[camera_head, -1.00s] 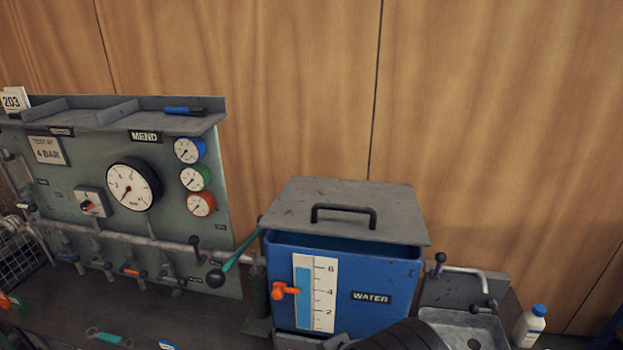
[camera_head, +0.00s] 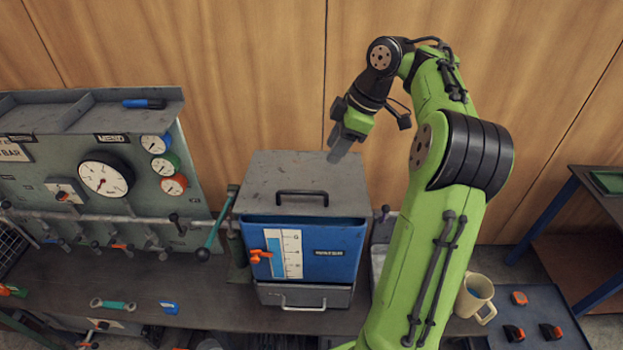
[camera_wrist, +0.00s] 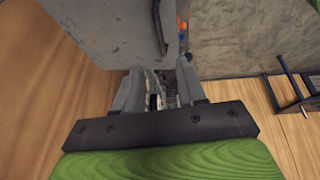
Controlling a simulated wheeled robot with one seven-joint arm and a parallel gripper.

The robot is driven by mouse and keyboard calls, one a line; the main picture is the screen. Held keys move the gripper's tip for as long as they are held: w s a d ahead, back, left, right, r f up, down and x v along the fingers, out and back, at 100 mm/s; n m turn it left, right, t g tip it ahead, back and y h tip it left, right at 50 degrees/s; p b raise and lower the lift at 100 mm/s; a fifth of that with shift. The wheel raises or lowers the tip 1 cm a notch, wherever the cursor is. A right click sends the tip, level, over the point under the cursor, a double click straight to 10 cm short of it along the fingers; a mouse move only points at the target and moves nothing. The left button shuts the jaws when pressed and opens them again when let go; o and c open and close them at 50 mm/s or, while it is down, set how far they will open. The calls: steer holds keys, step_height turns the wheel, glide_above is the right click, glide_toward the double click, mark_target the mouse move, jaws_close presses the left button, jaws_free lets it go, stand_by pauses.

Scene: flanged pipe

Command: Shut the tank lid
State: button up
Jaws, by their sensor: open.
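The tank lid (camera_head: 265,175) is a worn grey plate with a black bar handle (camera_head: 302,193), on top of the blue water tank (camera_head: 335,238). The lid lies nearly flat; a thin dark line shows under its front edge, and I cannot tell how wide that gap is. My gripper (camera_head: 338,156) is above the lid's back right part, behind the handle, pointing down. In the wrist view my gripper (camera_wrist: 160,78) has its two grey fingers apart with nothing held. There the lid (camera_wrist: 100,30) fills the upper middle, with the handle (camera_wrist: 159,22) near its right edge.
A gauge panel (camera_head: 120,200) with a teal-handled lever (camera_head: 216,225) stands left of the tank. A grey drawer (camera_head: 285,294) is below it. A mug (camera_head: 475,295) and a dark tray (camera_head: 535,300) are at right. The wooden wall is close behind.

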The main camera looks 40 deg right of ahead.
mark_target(309, 191)
steer(key=b+x, duration=0.3)
steer(key=x, duration=1.1)
steer(key=shift+d, duration=0.2)
steer(key=shift+s, duration=0.1)
steer(key=shift+r, duration=0.1)
jaws_close()
